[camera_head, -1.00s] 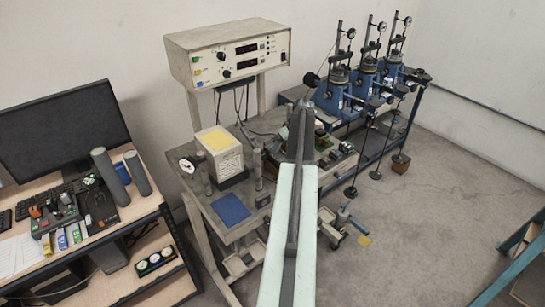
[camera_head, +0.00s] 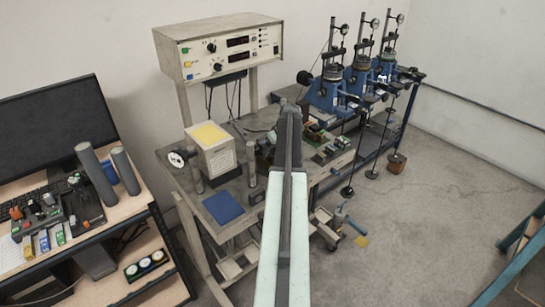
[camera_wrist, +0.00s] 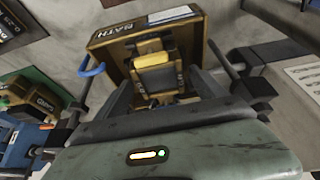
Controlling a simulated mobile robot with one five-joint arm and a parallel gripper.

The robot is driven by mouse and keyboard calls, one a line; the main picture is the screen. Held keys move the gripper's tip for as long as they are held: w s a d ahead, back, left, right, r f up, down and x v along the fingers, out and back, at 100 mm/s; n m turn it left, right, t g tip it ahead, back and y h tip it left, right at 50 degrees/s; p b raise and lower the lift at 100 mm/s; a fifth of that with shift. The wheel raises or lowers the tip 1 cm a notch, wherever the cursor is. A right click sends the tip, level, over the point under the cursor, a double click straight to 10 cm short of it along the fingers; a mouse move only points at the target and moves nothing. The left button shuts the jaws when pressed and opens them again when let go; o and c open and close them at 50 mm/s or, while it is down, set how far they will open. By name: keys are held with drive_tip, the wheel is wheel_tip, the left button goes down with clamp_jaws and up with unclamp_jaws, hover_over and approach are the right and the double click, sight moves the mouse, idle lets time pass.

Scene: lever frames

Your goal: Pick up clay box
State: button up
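I cannot tell for sure which object is the clay box. In the wrist view, a brown box (camera_wrist: 190,38) with a light label and dark lettering stands tilted in the picture beyond my gripper (camera_wrist: 160,92). A yellow and black part shows in front of the box. The gripper's dark fingers are spread apart, with no object clearly held between them. In the head view, my gripper (camera_head: 290,108) is at the far end of my pale arm, above the back of the grey workbench (camera_head: 183,178). The brown box is not clearly seen there.
A white box with a yellow top (camera_head: 210,145) and a blue pad (camera_head: 223,207) are on the workbench. A control unit (camera_head: 217,50) stands behind. Blue test presses (camera_head: 327,92) are at the right. A desk with a monitor (camera_head: 55,125) is at the left.

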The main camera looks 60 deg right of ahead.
clamp_jaws()
drive_tip(key=shift+r, duration=0.15)
wheel_tip(320, 180, up, 10)
drive_tip(key=p, duration=1)
